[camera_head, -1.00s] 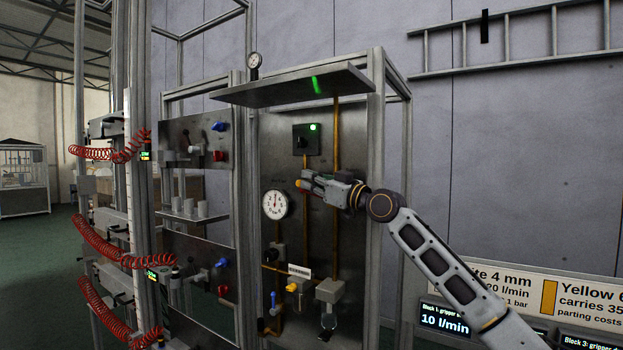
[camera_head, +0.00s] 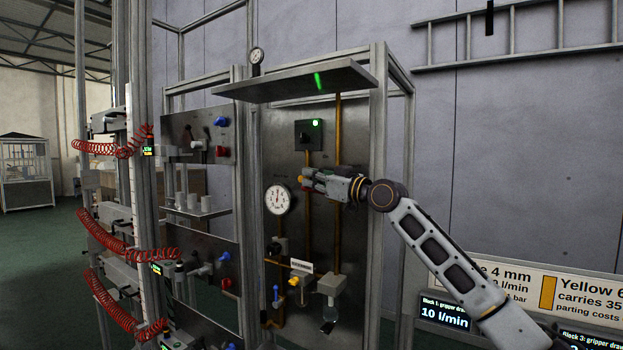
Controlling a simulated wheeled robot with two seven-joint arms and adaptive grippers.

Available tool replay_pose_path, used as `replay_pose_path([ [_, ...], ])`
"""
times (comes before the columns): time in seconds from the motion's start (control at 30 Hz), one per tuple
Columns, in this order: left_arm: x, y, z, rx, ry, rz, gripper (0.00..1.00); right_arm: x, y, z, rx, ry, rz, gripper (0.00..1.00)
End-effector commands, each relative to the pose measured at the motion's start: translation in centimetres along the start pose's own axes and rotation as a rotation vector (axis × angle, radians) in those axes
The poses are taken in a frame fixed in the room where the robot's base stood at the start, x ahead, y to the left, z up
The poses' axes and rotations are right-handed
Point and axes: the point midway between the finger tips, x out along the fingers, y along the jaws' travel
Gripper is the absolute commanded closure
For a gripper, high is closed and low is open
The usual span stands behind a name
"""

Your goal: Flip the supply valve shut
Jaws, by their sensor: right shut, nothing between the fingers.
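An upright blue lever (camera_head: 276,293) stands low on the left of the dark metal panel (camera_head: 352,215). A yellow handle (camera_head: 294,281) sits on a fitting to its right, under a small white label (camera_head: 301,266). I cannot read the label or tell for certain which handle is the supply valve. My right gripper (camera_head: 305,178) is shut and empty, pointing left in front of the upper middle of the panel. It is well above both handles, and whether it touches the panel is unclear. My left gripper is not in view.
A round gauge (camera_head: 278,199) is left of and below my right gripper. A switch box with a green light (camera_head: 308,134) is above it. A shelf (camera_head: 295,82) juts out over the panel. Red coiled hoses (camera_head: 110,236) hang at left.

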Motion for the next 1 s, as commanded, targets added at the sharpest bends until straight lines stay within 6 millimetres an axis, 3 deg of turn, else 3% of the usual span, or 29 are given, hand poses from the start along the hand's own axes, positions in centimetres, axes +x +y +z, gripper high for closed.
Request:
replay_pose_path([
  [0.67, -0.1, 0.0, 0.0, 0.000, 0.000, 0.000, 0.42, 0.1, -0.1, 0.6, 0.004, -0.010, -0.002, 1.00],
  [1.0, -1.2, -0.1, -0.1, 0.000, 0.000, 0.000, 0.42, 0.3, -0.2, -1.0, 0.003, -0.005, -0.001, 1.00],
])
